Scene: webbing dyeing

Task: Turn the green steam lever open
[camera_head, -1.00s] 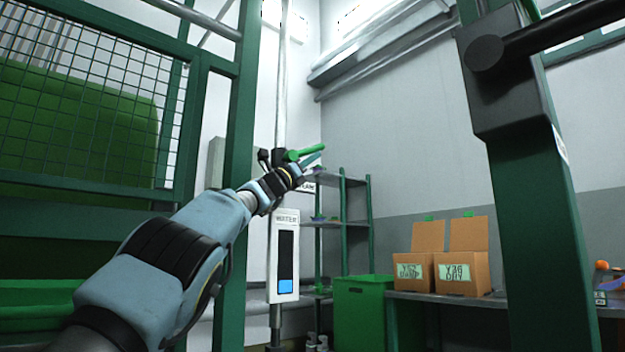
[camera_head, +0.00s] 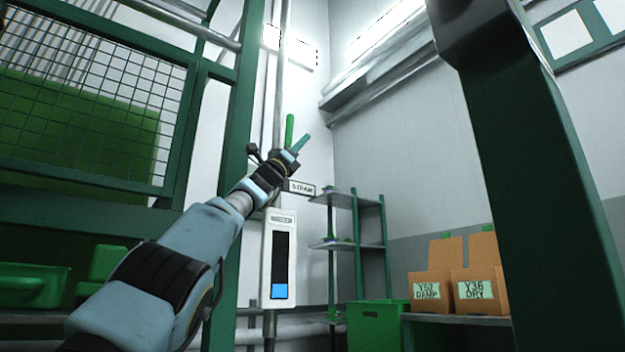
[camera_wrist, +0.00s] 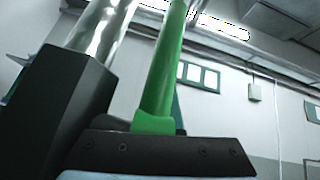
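The green steam lever (camera_head: 289,130) stands nearly upright alongside the steel steam pipe (camera_head: 281,70) in the head view. The wrist view shows the lever (camera_wrist: 164,70) rising close in front of my gripper's dark body. My gripper (camera_head: 300,144) is at the lever, with a teal fingertip just right of it, pointing up and right. In the wrist view a sliver of teal finger shows behind the lever's right side. The rest of the fingers is hidden, so I cannot tell whether they are apart or whether they touch the lever. A "STEAM" label (camera_head: 302,188) sits below.
A white gauge box (camera_head: 280,258) hangs on the pipe below the lever. A green frame post (camera_head: 243,110) stands close left of my arm.

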